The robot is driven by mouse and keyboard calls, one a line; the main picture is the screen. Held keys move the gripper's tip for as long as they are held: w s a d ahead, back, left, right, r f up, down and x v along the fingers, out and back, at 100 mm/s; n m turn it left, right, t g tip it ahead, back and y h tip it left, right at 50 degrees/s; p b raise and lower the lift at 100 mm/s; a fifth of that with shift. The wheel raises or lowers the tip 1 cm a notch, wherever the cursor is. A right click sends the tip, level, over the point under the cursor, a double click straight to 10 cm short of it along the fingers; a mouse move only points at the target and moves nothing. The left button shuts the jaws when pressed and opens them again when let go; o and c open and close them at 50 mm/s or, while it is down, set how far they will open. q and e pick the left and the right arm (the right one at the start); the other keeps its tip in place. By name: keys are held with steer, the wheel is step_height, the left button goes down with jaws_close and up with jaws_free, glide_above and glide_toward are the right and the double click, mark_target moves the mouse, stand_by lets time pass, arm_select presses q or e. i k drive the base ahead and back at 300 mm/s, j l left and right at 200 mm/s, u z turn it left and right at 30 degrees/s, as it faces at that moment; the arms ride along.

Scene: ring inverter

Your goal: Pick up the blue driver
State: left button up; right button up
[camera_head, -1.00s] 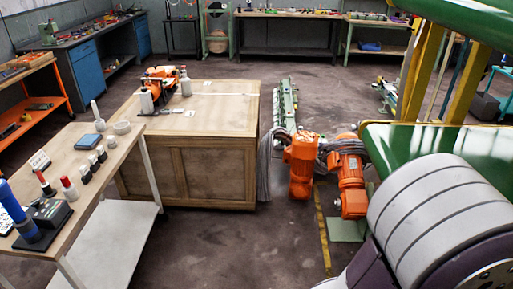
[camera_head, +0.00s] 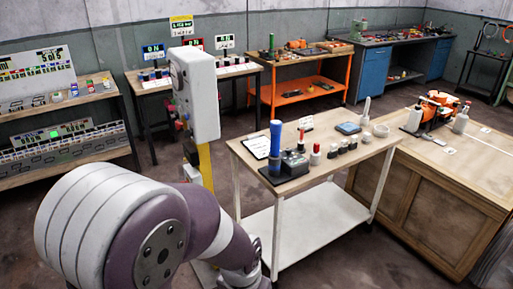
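A blue driver (camera_head: 275,142) stands upright at the left end of the wooden top of a white-framed cart, on or beside a dark base. A black box-like device (camera_head: 295,163) sits right next to it. My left arm comes in from the lower left, with its large grey and purple links in front of the cart. Its gripper is not clearly visible; the end of the arm runs down near the cart's left front leg. My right gripper is not in view.
The cart (camera_head: 338,163) also holds several small bottles, a blue box (camera_head: 348,128) and a bowl. A wooden cabinet (camera_head: 440,190) stands close at right. A grey box on a yellow post (camera_head: 196,95) stands left of the cart. Benches line the walls.

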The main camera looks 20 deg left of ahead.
mark_target(276, 126)
steer(key=u, duration=0.7)
steer(key=i+j, duration=0.35)
steer(key=i, duration=0.25)
steer(key=i+j, duration=0.35)
steer(key=i, duration=0.2)
steer(key=i+j+z, duration=0.1)
steer(key=i+j, duration=0.25)
steer(key=i, duration=0.25)
